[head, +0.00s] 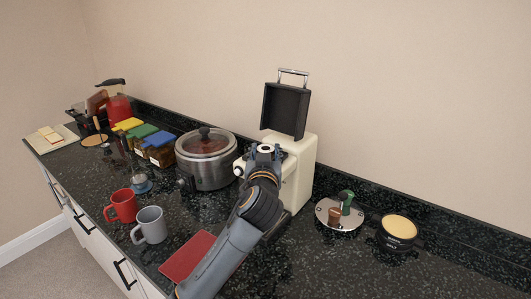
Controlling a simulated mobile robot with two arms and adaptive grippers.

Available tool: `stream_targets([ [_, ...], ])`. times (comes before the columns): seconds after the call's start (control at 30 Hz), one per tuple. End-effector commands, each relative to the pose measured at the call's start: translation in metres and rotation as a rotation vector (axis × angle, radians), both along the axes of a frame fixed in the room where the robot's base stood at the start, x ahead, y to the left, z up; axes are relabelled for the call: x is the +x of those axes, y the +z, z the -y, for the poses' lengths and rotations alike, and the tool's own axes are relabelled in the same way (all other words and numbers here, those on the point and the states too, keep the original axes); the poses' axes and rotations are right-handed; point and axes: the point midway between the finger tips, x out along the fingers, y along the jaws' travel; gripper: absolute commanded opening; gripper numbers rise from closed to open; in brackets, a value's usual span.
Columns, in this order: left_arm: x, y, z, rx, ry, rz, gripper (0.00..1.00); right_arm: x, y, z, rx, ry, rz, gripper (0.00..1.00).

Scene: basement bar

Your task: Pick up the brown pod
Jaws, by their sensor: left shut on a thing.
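The brown pod (334,215) stands on a round silver holder (324,222) on the counter, right of the cream coffee machine (302,178). A green pod (346,198) stands on the same holder, just behind it. My left gripper (265,150) is at the front of the coffee machine, left of the brown pod and apart from it. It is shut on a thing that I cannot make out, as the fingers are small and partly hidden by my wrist. The machine's dark lid (287,108) is open and upright. My right gripper is not in view.
A slow cooker (206,160) stands left of the machine. A red mug (122,206), a grey mug (150,225) and a red mat (188,257) are near the front edge. A black tin (398,232) is right of the holder. The front right counter is clear.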

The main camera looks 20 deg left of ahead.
Motion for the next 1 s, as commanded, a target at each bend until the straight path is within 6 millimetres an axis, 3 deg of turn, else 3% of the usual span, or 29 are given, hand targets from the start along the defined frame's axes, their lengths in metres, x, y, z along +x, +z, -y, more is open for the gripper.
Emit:
stream_targets([
  [0.17, 0.0, 0.008, 0.0, -0.002, 0.0, 0.004, 0.31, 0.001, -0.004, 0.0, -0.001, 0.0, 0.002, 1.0],
  [0.33, 0.0, 0.031, 0.001, -0.005, 0.0, 0.007, 0.31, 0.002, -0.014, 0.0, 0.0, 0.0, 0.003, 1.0],
  [0.67, -0.034, 0.094, -0.042, -0.002, 0.001, 0.008, 0.31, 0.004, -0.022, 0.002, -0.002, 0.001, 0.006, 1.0],
  [1.0, -0.075, 0.12, -0.092, -0.001, 0.002, 0.004, 0.31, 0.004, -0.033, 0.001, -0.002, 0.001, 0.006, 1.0],
])
